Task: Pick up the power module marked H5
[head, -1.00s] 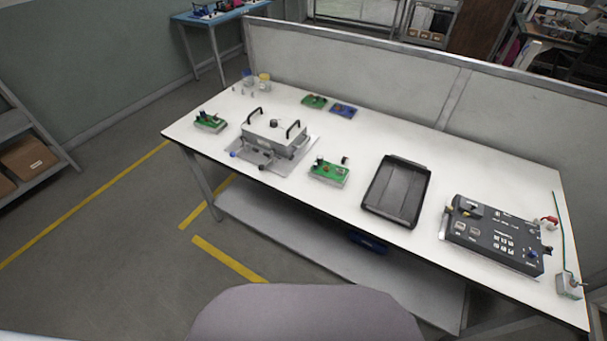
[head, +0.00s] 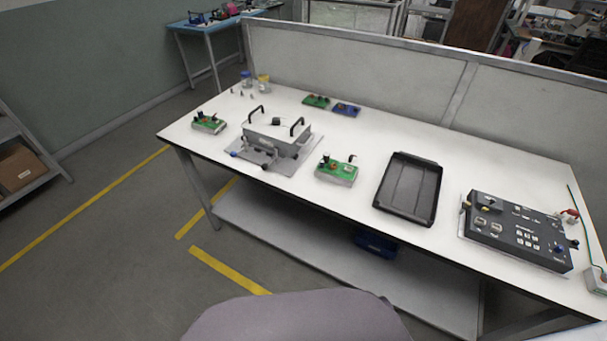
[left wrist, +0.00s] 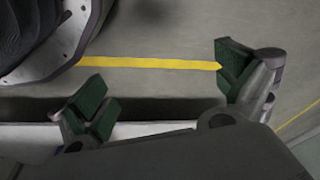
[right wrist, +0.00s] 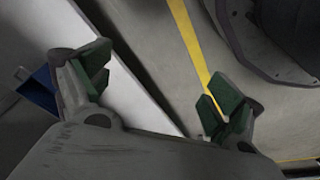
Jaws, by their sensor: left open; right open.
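No H5 marking is readable in any view, so I cannot tell which item is the power module. Candidates on the white table (head: 385,252) are green boards: one at the left (head: 208,122), one near the middle front (head: 337,170), and one at the back (head: 316,101) beside a blue board (head: 346,110). My left gripper (left wrist: 165,90) is open and empty in the left wrist view, with floor and a pale edge behind it. My right gripper (right wrist: 155,90) is open and empty in the right wrist view. Neither gripper shows in the head view.
A grey fixture with black handles (head: 275,140) stands left of centre. A black tray (head: 409,188) and a dark control box (head: 518,231) lie to the right. A partition (head: 350,70) borders the back. A blue bin (head: 376,243) sits on the lower shelf.

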